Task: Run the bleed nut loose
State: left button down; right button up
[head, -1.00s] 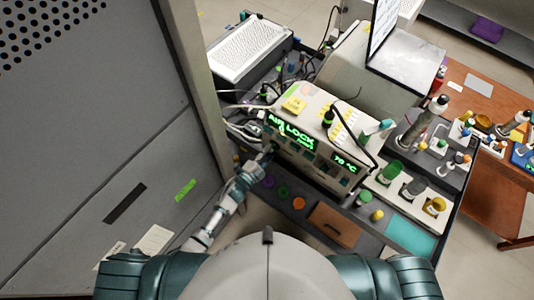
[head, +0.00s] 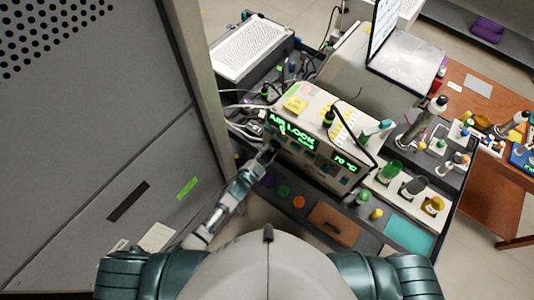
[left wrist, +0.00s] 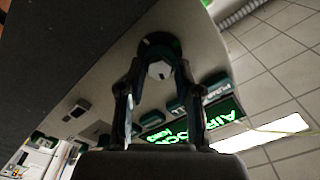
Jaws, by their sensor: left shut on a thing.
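The instrument box (head: 318,112) with the green "AIR LOCK" display (head: 292,130) stands in the middle of the head view. My left gripper (head: 270,149) is at the lower left of its front panel, under that display. In the left wrist view, my left gripper's two fingers (left wrist: 160,75) close around a small pale nut or knob (left wrist: 160,70) in front of a dark round fitting (left wrist: 158,44) on the panel. I take this to be the bleed nut. In the head view the gripper hides it. My right gripper does not show.
A tall grey cabinet (head: 100,160) stands close on the left of my left arm. Cables (head: 240,120) hang at the box's left side. Jars (head: 412,187) stand on a tray to the right. Coloured caps (head: 298,202) and a brown pad (head: 334,225) lie in front of the box.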

pick_arm(q)
jog(key=shift+w+r, duration=0.1)
jog(key=shift+w, duration=0.15)
